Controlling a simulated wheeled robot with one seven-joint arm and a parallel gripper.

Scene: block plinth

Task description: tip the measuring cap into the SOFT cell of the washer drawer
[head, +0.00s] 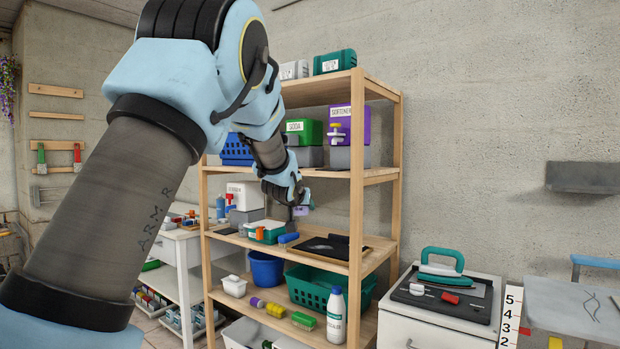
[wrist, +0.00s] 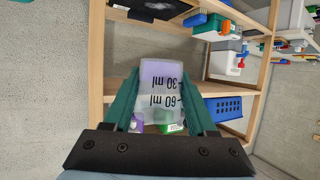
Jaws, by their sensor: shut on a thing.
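The measuring cap (wrist: 161,84) is a small clear cup marked 30 ml and 60 ml, with a purple tint at its 30 ml end. My gripper (wrist: 160,72) is shut on it, one teal finger on each side. In the head view, my gripper (head: 305,200) is in front of the middle of the wooden shelf unit, above its middle board, with the purple cap (head: 301,211) just below the fingers. I cannot make out the washer drawer or a SOFT label in either view.
A purple softener box (head: 360,123) and a green soda box (head: 303,132) sit on the upper shelf. A black tray (head: 338,247) lies on the middle board (head: 278,247). A white cabinet (head: 440,322) carries a teal-handled iron (head: 441,268). A wooden post (head: 357,190) stands right of my gripper.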

